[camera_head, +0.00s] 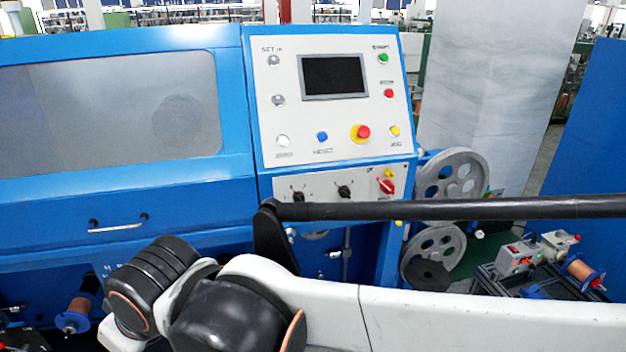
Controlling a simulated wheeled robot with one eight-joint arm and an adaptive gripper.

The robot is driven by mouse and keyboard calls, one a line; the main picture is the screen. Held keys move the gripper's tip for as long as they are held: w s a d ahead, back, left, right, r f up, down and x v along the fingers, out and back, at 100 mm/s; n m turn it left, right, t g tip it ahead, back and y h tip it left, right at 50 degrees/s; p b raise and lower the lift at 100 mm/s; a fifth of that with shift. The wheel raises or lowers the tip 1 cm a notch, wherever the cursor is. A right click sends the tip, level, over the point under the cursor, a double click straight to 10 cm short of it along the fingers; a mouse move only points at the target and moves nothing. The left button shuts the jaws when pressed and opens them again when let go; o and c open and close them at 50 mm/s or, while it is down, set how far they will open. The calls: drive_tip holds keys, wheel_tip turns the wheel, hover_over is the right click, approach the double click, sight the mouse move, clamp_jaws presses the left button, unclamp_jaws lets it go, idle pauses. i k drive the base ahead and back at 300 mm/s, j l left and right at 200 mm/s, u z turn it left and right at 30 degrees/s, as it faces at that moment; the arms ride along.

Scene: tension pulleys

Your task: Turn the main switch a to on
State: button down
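The blue machine (240,110) has a white control panel. Its lower strip (320,180) carries two black rotary knobs, a left one (298,196) and a right one (344,192), and a red rotary switch (386,186) at the right end. The labels are too small to read, so I cannot tell which is main switch a or whether it is on. My white and black arm (310,290) crosses the foreground below the strip. My gripper is not recognisable in this view.
Above are a dark screen (333,76), several buttons and a red stop button on yellow (362,132). A long black bar (450,209) crosses just below the strip. Grey pulleys (450,177) stand at the right. A handle (118,224) sits on the left door.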

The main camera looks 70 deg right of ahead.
sight(386, 186)
drive_tip(key=z, duration=2.75)
